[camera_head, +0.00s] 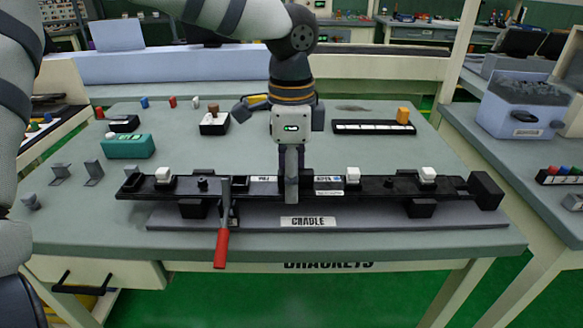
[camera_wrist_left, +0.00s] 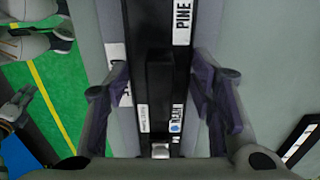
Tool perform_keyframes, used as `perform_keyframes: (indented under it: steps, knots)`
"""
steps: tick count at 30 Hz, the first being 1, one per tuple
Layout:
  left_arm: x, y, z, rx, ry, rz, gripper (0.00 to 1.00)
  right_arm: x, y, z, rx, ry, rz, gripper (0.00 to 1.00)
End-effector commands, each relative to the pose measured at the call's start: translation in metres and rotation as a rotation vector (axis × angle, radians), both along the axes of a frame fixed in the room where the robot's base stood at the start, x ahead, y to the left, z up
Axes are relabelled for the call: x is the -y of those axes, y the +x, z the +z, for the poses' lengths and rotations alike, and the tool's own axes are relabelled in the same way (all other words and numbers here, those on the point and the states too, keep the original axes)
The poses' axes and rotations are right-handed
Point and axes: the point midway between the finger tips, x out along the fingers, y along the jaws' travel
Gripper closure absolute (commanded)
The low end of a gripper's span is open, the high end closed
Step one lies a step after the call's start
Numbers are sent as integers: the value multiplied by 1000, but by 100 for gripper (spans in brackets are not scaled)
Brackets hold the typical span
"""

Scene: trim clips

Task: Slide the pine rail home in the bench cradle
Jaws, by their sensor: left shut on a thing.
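The pine rail (camera_head: 385,187) is a long black bar with white-capped clips and small labels. It lies lengthwise along the bench cradle (camera_head: 440,222), a grey base with a "CRADLE" label and dark supports. A black end block (camera_head: 486,191) stands at the rail's right end; I cannot tell whether they touch. My left gripper (camera_head: 291,190) reaches down to mid-rail, shut on the rail. In the left wrist view, its fingers (camera_wrist_left: 160,95) straddle a raised black part of the rail (camera_wrist_left: 180,60), with a "PINE" label beyond. A red-handled lever (camera_head: 221,248) hangs at the cradle's front left. My right gripper is out of view.
Behind the rail lie a teal box (camera_head: 128,146), a small white-topped block (camera_head: 214,122) and a black strip with white cells (camera_head: 373,127). Metal brackets (camera_head: 93,172) stand at the left. A grey-blue bin (camera_head: 523,105) sits on the right bench.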

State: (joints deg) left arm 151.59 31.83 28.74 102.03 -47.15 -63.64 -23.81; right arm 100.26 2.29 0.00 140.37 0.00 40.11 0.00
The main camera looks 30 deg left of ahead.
Motion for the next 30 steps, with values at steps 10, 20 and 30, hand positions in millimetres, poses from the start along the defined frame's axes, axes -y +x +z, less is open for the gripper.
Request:
perform_keyframes:
  steps: [10, 20, 30]
  knots:
    - [1, 1, 1, 1, 1, 0, 89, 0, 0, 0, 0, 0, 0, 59]
    - [5, 4, 0, 1, 1, 1, 89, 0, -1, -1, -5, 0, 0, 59]
    - [11, 7, -1, 0, 0, 1, 89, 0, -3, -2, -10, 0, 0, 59]
